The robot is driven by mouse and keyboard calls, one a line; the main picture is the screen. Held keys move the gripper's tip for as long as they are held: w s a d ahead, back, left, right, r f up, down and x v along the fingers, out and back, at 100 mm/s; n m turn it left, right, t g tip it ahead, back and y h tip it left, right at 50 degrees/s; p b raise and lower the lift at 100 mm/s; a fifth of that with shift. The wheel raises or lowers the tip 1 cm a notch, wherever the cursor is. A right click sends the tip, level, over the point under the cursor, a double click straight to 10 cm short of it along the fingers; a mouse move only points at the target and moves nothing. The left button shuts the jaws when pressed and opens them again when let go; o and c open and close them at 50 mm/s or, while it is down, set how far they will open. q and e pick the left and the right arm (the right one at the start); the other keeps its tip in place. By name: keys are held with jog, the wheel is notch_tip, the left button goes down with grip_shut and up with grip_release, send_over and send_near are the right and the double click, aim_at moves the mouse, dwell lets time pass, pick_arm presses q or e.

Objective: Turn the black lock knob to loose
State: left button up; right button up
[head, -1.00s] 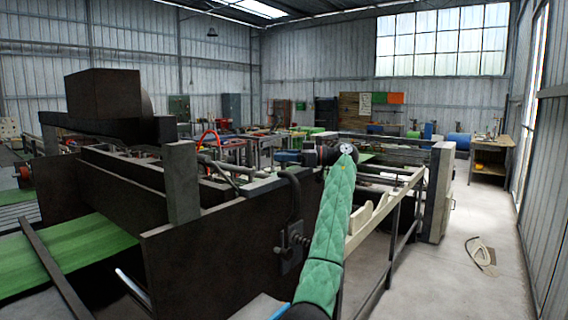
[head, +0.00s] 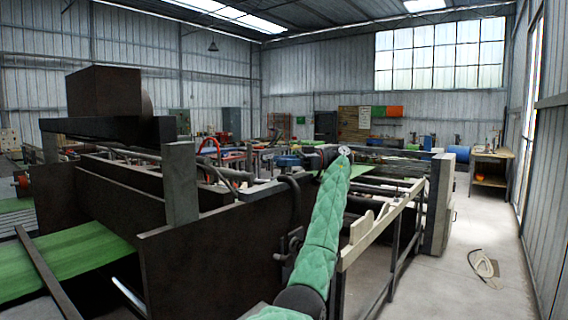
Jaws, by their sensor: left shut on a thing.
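My left arm, in a green padded sleeve, reaches up and away from the bottom middle of the head view. My left gripper (head: 343,151) is at its far end, small and largely hidden behind the sleeve. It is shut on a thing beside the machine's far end. A dark round part, which looks like the black lock knob (head: 326,154), shows just left of the gripper and seems to touch it. The fingertips and any marking on the knob cannot be made out. My right gripper is not in view.
The dark side plate (head: 215,250) of the machine stands close on the left, with a black fitting (head: 288,245) on it. A pale rail (head: 375,232) runs along the right.

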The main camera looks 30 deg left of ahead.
pick_arm(q)
jog(key=shift+r, duration=0.1)
jog(key=o, duration=1)
jog(key=shift+c, duration=0.2)
jog(key=shift+w+d, duration=0.1)
jog(key=shift+w, duration=0.05)
jog(key=shift+w+d, duration=0.2)
jog(key=shift+f+b+v, duration=0.25)
jog(key=shift+b+v, duration=0.45)
jog(key=shift+v, duration=0.55)
jog(key=b+v, duration=0.1)
jog(key=v, duration=0.3)
jog(key=shift+w+d+r, duration=0.15)
jog(key=shift+d+r, duration=0.05)
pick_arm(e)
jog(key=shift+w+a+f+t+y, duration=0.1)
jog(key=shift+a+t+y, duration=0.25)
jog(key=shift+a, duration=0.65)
